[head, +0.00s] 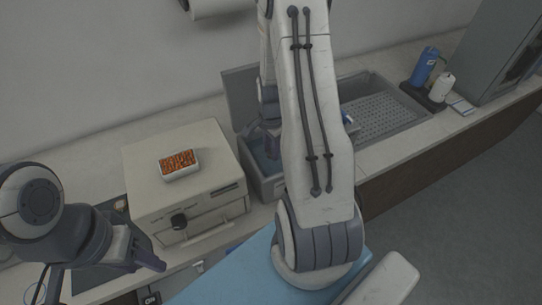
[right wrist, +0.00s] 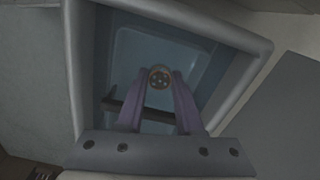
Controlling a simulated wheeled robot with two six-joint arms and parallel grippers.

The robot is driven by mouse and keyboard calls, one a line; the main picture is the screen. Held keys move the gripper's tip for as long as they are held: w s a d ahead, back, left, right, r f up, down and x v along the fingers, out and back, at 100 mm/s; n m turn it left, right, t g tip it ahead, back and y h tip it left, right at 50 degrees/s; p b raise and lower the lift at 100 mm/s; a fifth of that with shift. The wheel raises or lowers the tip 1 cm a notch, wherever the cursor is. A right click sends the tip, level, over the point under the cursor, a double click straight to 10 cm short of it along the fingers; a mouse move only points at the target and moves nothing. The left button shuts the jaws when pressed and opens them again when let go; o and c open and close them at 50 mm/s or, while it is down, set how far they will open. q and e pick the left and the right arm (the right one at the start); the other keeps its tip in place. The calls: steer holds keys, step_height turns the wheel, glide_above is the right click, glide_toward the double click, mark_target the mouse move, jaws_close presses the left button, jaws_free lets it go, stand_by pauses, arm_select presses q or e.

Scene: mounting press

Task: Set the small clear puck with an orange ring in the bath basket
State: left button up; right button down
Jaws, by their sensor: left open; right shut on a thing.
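The small clear puck with an orange ring (right wrist: 159,77) is between the fingertips of my right gripper (right wrist: 159,84) in the right wrist view. My right gripper is shut on it, above the open bath (right wrist: 78,70). In the head view my right gripper (head: 268,142) reaches down into the bath (head: 262,190), and my own arm hides much of it; the puck cannot be made out there. A dark bar (right wrist: 140,109) crosses the bath below the fingers; I cannot tell if it belongs to the basket. My left gripper (head: 155,264) is open and empty at the lower left.
A beige box-shaped machine (head: 190,215) stands left of the bath, with a white tray of orange pieces (head: 181,176) on top. A raised lid (head: 238,95) stands behind the bath. Right of it are a sink with a perforated floor (head: 380,112) and a blue bottle (head: 424,68).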

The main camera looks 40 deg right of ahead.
mark_target(272, 165)
step_height(272, 165, down, 4)
steer(key=shift+s+r+p, duration=0.1)
steer(key=shift+r+p, duration=0.15)
steer(key=shift+p, duration=0.1)
steer(key=shift+f, duration=0.4)
steer(key=c, duration=0.6)
jaws_free()
steer(key=shift+f, duration=0.15)
steer(key=shift+o, duration=0.2)
steer(key=shift+r, duration=0.35)
step_height(272, 165, up, 12)
steer(key=shift+f+b, duration=0.15)
steer(key=shift+b, duration=1.05)
